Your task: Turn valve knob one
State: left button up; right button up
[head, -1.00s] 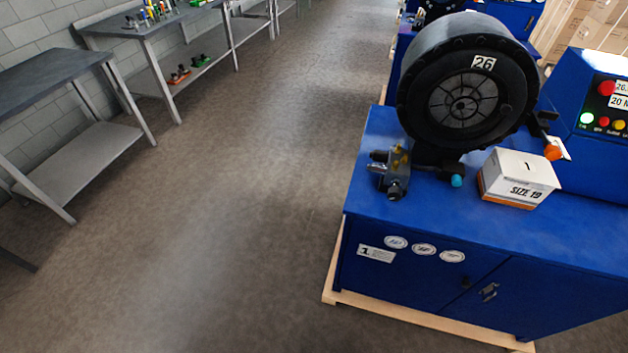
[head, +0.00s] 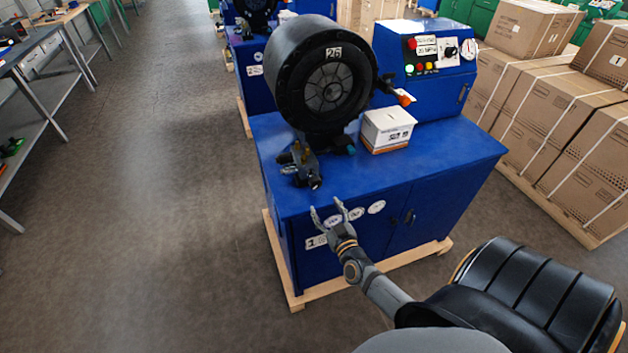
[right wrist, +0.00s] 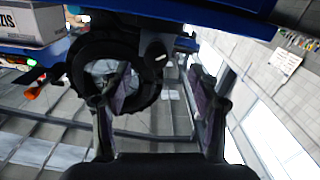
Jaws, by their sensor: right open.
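The blue crimper bench (head: 440,158) has a label with a 1 on its front (head: 316,242). A small dark valve block (head: 303,168) with brass-coloured parts sits at its front left corner. A small teal knob (head: 351,150) sticks out below the black crimper head (head: 315,85). I cannot tell which part is valve knob one. My right gripper (head: 327,207) is open and empty, in front of the bench near the valve block, apart from it. In the right wrist view its two fingers (right wrist: 163,85) stand spread, with the black crimper head (right wrist: 88,58) beyond. My left gripper is out of view.
A white box (head: 387,129) and a control panel (head: 425,68) stand on the bench, right of the crimper head. An orange-tipped lever (head: 403,97) juts out from the head. Stacked cartons (head: 545,110) are at the right. The floor at the left (head: 170,200) is clear.

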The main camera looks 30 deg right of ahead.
aim_at(317, 186)
pick_arm(q)
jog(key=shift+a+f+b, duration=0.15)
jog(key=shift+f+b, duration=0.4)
jog(key=shift+b, duration=0.05)
pick_arm(e)
jog(key=x, duration=0.3)
jog(key=r+x, duration=0.1)
jog(key=x, duration=0.6)
jog(key=shift+w+d+r, duration=0.25)
jog(key=shift+w+r, duration=0.15)
jog(key=shift+c, duration=0.5)
jog(key=c, duration=1.1)
